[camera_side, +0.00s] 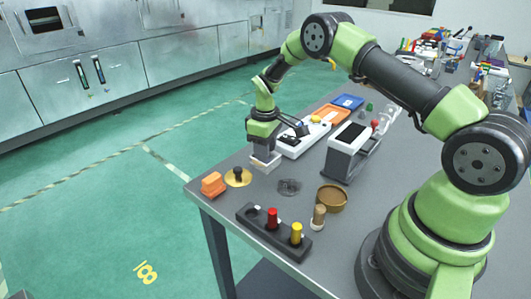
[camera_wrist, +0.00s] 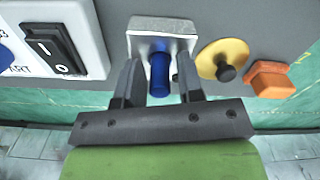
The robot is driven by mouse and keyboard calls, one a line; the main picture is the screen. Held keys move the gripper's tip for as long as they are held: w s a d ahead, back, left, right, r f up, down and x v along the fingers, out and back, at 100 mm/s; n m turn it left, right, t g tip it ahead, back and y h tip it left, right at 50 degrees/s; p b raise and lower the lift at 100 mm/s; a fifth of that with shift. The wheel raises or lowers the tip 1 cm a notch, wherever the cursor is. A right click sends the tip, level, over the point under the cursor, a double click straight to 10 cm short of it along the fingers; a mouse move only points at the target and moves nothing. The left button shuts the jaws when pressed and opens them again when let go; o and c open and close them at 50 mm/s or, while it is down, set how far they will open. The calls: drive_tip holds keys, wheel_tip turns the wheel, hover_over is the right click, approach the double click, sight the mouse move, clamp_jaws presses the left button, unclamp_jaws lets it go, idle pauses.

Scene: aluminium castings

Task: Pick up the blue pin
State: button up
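The blue pin (camera_wrist: 160,76) shows in the wrist view, between the two dark fingers of my gripper (camera_wrist: 159,62). A gap shows on each side of the pin, so the fingers are open around it and not closed on it. The pin's far end is over a silver metal block (camera_wrist: 160,25); I cannot tell how it is seated there. In the side view my gripper (camera_side: 262,148) points down at the silver block (camera_side: 265,163) near the table's far left edge. The pin is hidden there.
A yellow disc with a dark knob (camera_side: 238,177) and an orange block (camera_side: 213,184) are close beside the silver block. A black holder (camera_side: 262,233) with red and yellow pegs stands at the front. A white switch box (camera_side: 300,143) lies behind.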

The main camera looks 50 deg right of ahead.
clamp_jaws()
